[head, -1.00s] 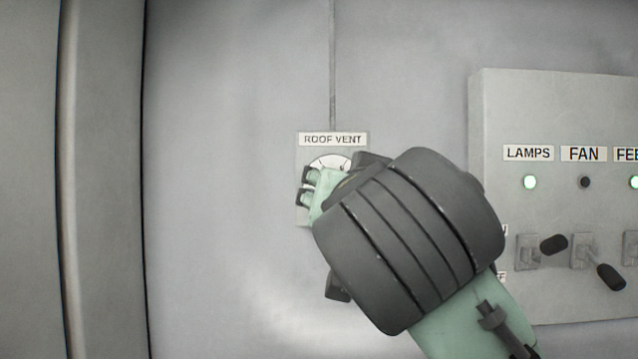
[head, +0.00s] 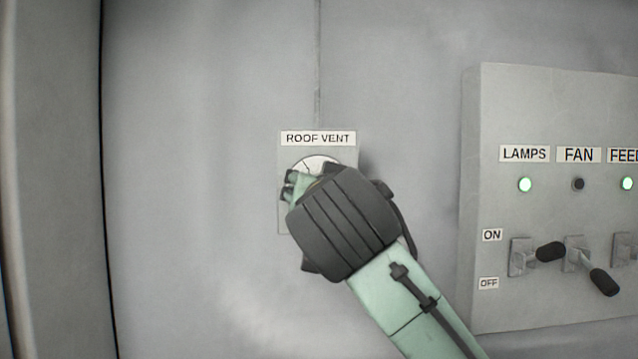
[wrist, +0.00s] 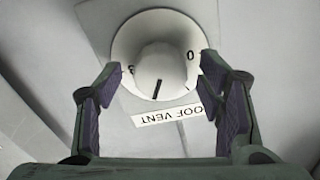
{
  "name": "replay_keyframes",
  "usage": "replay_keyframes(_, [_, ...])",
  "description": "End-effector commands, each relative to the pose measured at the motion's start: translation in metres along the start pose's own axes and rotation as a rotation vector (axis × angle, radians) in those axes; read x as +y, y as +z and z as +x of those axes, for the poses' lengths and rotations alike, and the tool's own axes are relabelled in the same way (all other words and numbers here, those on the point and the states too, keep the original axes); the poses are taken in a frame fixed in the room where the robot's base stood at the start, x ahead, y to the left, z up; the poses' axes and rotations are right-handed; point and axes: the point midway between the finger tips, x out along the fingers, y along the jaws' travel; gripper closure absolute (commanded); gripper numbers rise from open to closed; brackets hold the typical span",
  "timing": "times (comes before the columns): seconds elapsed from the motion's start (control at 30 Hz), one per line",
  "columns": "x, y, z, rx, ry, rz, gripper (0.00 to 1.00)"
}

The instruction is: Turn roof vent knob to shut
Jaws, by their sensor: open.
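The roof vent knob (wrist: 158,72) is pale and round, on a white dial with a 0 at the right and a 3 at the left in the wrist view. A dark pointer line on the knob points down toward the ROOF VENT label, between those two marks. In the head view the dial (head: 317,163) shows only its upper part, under the ROOF VENT label (head: 318,138); my gripper and wrist hide the knob. My gripper (wrist: 164,100) is open, with its purple-padded fingers on either side of the knob and gaps to both sides.
A grey switch box (head: 560,110) stands out from the wall to the right, with LAMPS, FAN and FEED labels and black-tipped levers. The LAMPS light (head: 525,184) is green; the FAN light (head: 578,184) is dark. The wall left of the vent plate is clear.

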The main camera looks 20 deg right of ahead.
Motion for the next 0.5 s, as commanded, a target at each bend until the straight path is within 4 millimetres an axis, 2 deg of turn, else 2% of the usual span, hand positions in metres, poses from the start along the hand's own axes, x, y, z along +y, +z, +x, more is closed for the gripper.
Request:
replay_keyframes(0.13, [0.0,0.0,0.0099,-0.001,0.0,0.0,0.38])
replay_keyframes(0.4, [0.0001,0.0008,0.0116,0.0,0.0,-0.001,0.38])
replay_keyframes(0.5, [0.0001,0.0007,0.0115,0.0,0.0,-0.001,0.44])
